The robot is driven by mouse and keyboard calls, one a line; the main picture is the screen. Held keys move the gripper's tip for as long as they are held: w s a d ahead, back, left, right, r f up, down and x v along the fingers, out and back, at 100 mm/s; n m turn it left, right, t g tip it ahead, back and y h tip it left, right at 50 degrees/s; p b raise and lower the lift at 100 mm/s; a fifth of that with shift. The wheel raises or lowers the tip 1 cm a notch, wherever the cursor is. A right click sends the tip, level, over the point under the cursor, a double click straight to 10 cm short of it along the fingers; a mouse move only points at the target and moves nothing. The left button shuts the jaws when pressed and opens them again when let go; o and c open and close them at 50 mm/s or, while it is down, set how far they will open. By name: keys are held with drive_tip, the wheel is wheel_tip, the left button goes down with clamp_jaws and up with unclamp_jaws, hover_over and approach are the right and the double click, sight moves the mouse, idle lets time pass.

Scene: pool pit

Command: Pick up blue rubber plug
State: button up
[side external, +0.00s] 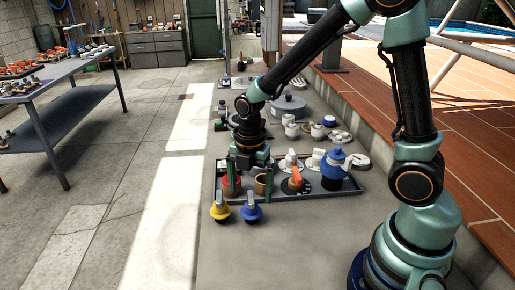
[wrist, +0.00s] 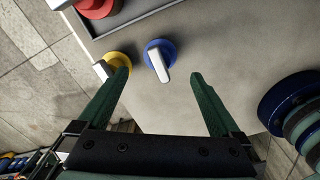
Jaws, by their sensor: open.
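The blue rubber plug (side external: 251,212) is a round blue disc with a pale grey upright grip. It stands on the grey slab just in front of the tray's near edge. It also shows in the wrist view (wrist: 152,47), ahead of the gap between my fingertips and uncovered. My gripper (side external: 250,188) is open and empty, pointing down over the tray's near left part, above and slightly behind the plug. In the wrist view, my two green fingers (wrist: 158,76) are spread wide, with nothing between them.
A yellow plug (side external: 220,212) stands close left of the blue one; my left fingertip partly overlaps it in the wrist view. The slab's front is clear.

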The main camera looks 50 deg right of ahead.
sight(251, 197)
drive_tip(key=shift+w+d+f, duration=0.1)
drive_tip(key=shift+d+f, duration=0.05)
drive_tip(key=shift+f, duration=1.35)
drive_tip(key=shift+w+d+f, duration=0.1)
drive_tip(key=shift+d+f, duration=0.05)
drive_tip(key=shift+f, duration=1.3)
drive_tip(key=c, duration=1.4)
